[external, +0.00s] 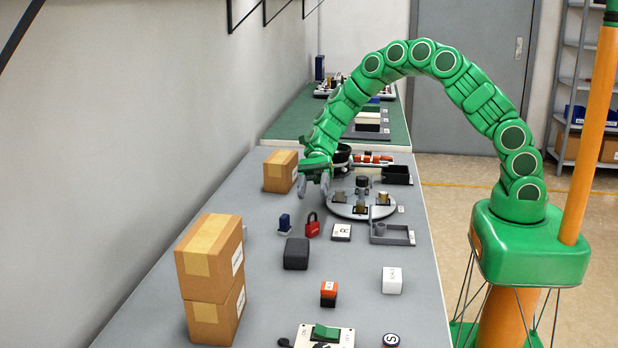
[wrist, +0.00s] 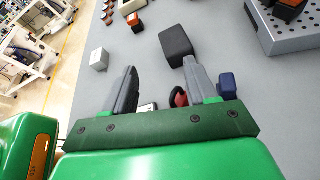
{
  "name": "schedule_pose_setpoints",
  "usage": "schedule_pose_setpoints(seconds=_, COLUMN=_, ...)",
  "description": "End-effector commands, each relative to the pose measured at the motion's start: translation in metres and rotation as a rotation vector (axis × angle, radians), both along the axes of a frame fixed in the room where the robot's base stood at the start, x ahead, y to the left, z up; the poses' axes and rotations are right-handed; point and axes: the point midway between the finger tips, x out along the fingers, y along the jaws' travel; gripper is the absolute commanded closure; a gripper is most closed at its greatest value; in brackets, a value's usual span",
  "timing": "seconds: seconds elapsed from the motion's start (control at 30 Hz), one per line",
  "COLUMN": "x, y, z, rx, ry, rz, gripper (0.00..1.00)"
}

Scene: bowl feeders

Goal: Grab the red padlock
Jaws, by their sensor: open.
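The red padlock (external: 312,228) stands on the grey table in the external view, between a small blue block (external: 284,222) and a white labelled tile (external: 341,231). My gripper (external: 312,185) is open and empty, above and behind the padlock, apart from it. In the wrist view the red padlock (wrist: 180,98) shows beside the right finger, which partly hides it. The two grey fingers of my gripper (wrist: 160,88) are spread wide.
A dark grey box (external: 296,254) lies in front of the padlock. A cardboard box (external: 281,171) stands left of my gripper, and stacked boxes (external: 209,250) stand nearer. A round grey fixture (external: 362,208) is on the right. The table's front middle has some free room.

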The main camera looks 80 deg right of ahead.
Motion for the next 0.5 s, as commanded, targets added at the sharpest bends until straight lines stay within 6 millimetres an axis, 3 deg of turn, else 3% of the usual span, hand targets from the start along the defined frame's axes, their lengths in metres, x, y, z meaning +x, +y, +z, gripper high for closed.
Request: schedule_pose_setpoints(seconds=0.5, x=0.001, y=0.000, z=-0.036, rx=0.000, ry=0.002, rz=-0.002, gripper=0.43)
